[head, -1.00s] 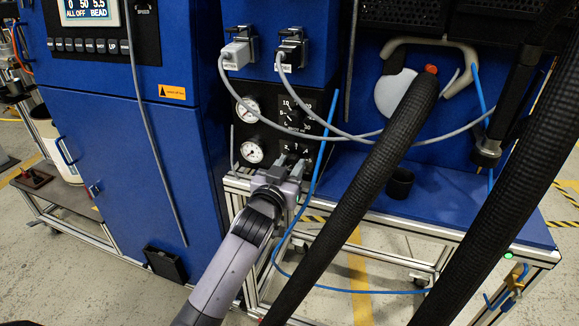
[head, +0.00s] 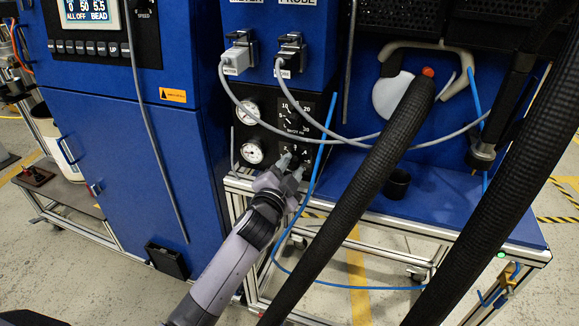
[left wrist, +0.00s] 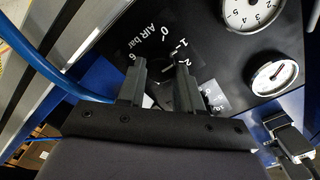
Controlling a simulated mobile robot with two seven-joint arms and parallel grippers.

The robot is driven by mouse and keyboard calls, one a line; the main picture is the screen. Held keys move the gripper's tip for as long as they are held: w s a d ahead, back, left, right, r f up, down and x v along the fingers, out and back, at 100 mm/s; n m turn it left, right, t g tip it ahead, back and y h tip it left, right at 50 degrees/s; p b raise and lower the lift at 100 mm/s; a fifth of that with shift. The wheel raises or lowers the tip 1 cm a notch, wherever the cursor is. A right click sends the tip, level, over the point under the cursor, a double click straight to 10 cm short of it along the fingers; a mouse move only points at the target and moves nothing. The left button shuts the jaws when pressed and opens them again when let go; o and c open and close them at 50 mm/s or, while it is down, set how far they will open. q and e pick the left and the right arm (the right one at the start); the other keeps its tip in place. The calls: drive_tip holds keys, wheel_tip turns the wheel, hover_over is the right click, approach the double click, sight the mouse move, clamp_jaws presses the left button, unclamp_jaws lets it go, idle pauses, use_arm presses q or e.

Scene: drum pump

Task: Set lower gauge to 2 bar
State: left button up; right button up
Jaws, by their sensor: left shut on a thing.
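The lower gauge (head: 252,152) is a round white dial on the black panel, below a similar gauge (head: 248,111). It also shows at the top right of the left wrist view (left wrist: 250,12). To its right is a plate marked AIR bar (left wrist: 150,36), with a numbered scale from 0 to 6 around a knob. My left gripper (head: 291,160) is at this plate. In the left wrist view its two fingers (left wrist: 159,82) are close together over the middle of the scale, shut on the knob, which they mostly hide. I cannot read the gauge's needle exactly.
Another scale plate (head: 300,113) lies just above. Grey cables (head: 245,100) hang from two connectors over the panel. A blue hose (head: 318,170) runs close right of the gripper. Thick black hoses (head: 365,180) cross in front. A black cup (head: 397,184) stands on the blue shelf.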

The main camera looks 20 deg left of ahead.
use_arm(q)
drive_tip(key=m, duration=0.4)
drive_tip(key=shift+m, duration=0.3)
drive_tip(key=shift+f+m+p, duration=0.1)
drive_tip(key=shift+m+p, duration=0.25)
drive_tip(key=shift+m, duration=1.25)
drive_tip(key=o, duration=1)
drive_tip(key=s, duration=0.7)
drive_tip(key=shift+s+a+p, duration=0.1)
drive_tip(key=shift+p, duration=0.2)
